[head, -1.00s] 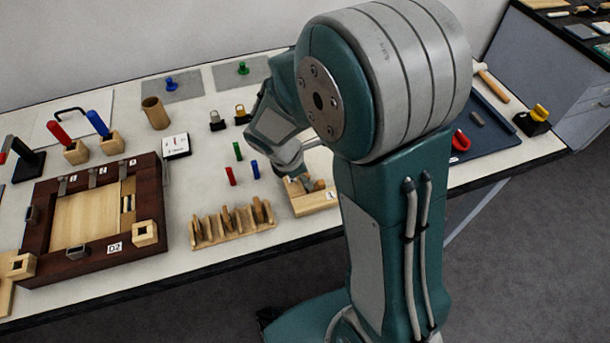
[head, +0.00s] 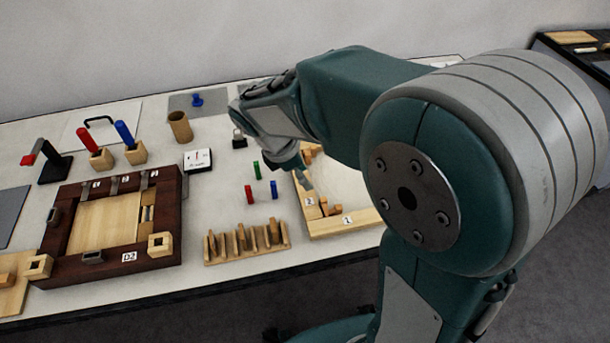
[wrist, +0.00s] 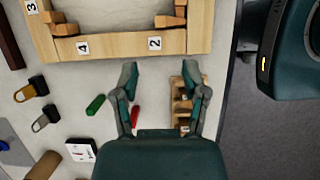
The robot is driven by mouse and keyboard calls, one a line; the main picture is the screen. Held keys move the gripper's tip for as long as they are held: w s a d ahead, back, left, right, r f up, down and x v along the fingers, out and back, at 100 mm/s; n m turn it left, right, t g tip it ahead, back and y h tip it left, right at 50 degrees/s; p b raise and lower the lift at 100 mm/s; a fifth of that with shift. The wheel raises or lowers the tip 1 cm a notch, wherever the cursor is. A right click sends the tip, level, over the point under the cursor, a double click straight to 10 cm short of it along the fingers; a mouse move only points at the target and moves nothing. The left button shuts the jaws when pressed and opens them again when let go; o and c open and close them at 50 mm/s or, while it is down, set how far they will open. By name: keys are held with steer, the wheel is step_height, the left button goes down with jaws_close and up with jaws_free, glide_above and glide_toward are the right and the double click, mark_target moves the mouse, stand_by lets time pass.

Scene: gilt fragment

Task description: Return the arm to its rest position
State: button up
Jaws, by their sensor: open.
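My arm reaches over the table in the head view, with its large teal and grey joint at the right. My gripper (wrist: 163,78) is open in the wrist view, its two fingers apart with nothing held between them. In the head view the gripper end (head: 292,163) hangs above the table near the left side of a light wooden frame (head: 348,222), partly hidden by my wrist. The frame carries number labels and small wooden blocks, and also shows at the top of the wrist view (wrist: 120,46). A slotted wooden rack (head: 246,246) shows beside the right finger in the wrist view (wrist: 196,76).
A dark wooden tray (head: 60,245) lies at the left. A wooden cup (head: 180,126) and handled tools stand farther back. The front floor is open.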

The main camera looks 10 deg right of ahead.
stand_by(0.3)
steer(key=s+d+r+m+t+y, duration=0.2)
steer(key=s+r+m, duration=0.3)
steer(key=s+m, duration=0.2)
steer(key=s+d+r+m+t+y, duration=0.2)
steer(key=s+m, duration=0.5)
steer(key=m, duration=0.4)
step_height(320, 180, up, 3)
steer(key=shift+d+f+t+y, duration=0.15)
steer(key=shift+d+t+y, duration=0.2)
steer(key=shift+t, duration=0.45)
steer(key=shift+s, duration=0.1)
stand_by(1.4)
